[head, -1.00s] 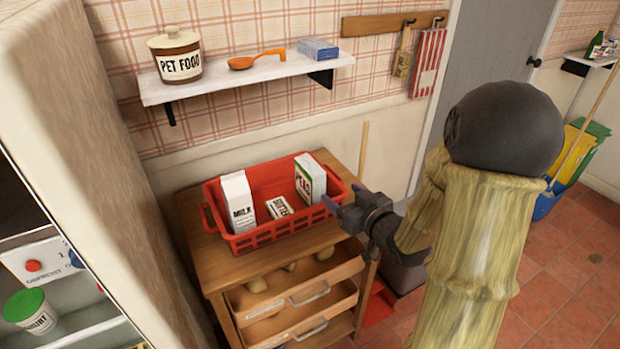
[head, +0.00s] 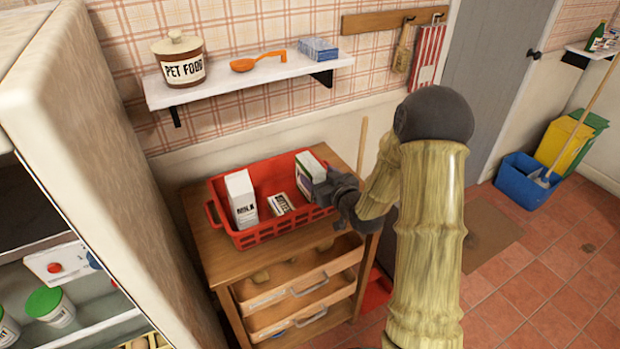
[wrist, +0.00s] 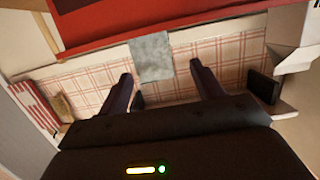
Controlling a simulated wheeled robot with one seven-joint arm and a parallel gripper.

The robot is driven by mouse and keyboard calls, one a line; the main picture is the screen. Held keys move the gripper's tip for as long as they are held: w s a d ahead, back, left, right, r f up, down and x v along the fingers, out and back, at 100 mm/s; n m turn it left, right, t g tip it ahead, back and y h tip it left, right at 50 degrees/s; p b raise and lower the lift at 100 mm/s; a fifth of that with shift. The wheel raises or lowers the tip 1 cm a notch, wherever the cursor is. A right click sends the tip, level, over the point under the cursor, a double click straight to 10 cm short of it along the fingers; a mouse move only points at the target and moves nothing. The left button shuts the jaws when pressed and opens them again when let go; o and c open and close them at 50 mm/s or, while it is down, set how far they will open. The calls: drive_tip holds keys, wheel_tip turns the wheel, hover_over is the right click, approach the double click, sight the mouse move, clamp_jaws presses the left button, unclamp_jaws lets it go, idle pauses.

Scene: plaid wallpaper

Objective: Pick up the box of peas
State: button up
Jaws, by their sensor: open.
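The box of peas (head: 309,172) is a white carton with a green edge, standing upright in the back right of the red basket (head: 258,236). My gripper (head: 328,190) is at the basket's right side, close against the box in the head view and covering its lower right part. In the wrist view my gripper (wrist: 163,82) is open, its two fingers apart. A grey, flat-faced shape (wrist: 152,56), probably the box, shows between and beyond the fingertips. I cannot tell whether a finger touches it.
A milk carton (head: 241,200) and a butter pack (head: 281,204) share the basket, which stands on a wooden drawer unit (head: 213,245). A wall shelf (head: 225,88) with a pet food jar (head: 178,62) is above. The fridge (head: 75,110) is at left.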

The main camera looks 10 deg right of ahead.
sight(313, 169)
drive_tip(key=shift+p+x, duration=0.85)
drive_tip(key=shift+x, duration=1.8)
drive_tip(key=shift+d, duration=0.2)
drive_tip(key=shift+c, duration=0.5)
clamp_jaws()
